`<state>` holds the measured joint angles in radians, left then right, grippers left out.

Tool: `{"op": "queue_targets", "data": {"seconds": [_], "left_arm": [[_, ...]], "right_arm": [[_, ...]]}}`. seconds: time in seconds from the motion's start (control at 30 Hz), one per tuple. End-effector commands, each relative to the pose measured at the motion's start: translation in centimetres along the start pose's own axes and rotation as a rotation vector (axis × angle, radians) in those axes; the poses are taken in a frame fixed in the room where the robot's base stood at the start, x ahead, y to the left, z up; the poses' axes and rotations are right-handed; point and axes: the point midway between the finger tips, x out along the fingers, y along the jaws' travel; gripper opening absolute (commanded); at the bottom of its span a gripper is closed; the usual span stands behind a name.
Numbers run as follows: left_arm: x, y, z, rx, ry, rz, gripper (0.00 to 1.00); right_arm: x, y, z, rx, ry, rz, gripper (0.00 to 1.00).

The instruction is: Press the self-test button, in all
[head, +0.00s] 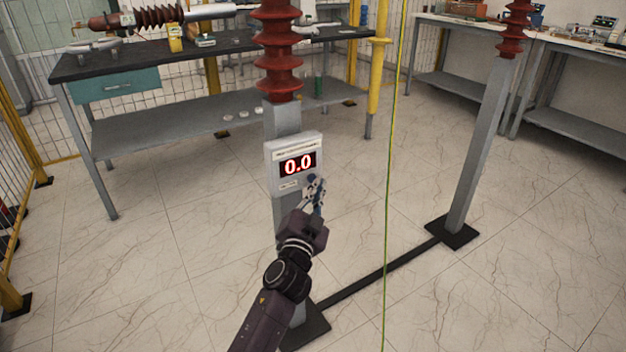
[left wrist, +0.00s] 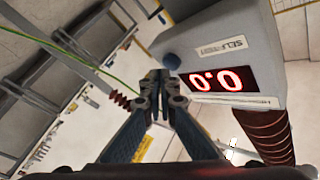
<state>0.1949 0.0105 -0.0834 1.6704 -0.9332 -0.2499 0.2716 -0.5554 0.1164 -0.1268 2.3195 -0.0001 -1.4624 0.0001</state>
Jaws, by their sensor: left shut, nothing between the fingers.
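A light grey meter box (head: 293,150) is mounted on a grey post below a red ribbed insulator. Its red display (head: 298,164) reads 0.0. A dark blue round button (head: 311,178) sits on its face below the display. In the left wrist view the button (left wrist: 172,61) is beside the "SELF TEST" label (left wrist: 226,46), and the display (left wrist: 216,80) shows upside down. My left gripper (head: 317,187) is shut and empty, right by the button. In the left wrist view its fingertips (left wrist: 160,80) are close to the button; contact cannot be told. My right gripper is not in view.
A black-topped workbench (head: 220,52) stands behind the post. A second grey post (head: 480,150) stands at the right, joined by a black floor bar (head: 385,275). A green-yellow cable (head: 389,200) hangs just right of my left gripper. Other benches (head: 580,100) stand at the back right.

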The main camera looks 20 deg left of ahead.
Motion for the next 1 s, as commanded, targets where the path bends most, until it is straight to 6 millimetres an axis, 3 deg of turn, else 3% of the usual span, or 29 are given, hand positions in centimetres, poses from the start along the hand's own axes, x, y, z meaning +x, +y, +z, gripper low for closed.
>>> {"op": "queue_targets", "data": {"seconds": [1.0], "left_arm": [[0.62, -0.49, 0.49, 0.0, 0.0, 0.0, 0.0]], "right_arm": [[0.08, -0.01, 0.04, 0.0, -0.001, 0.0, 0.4]]}}
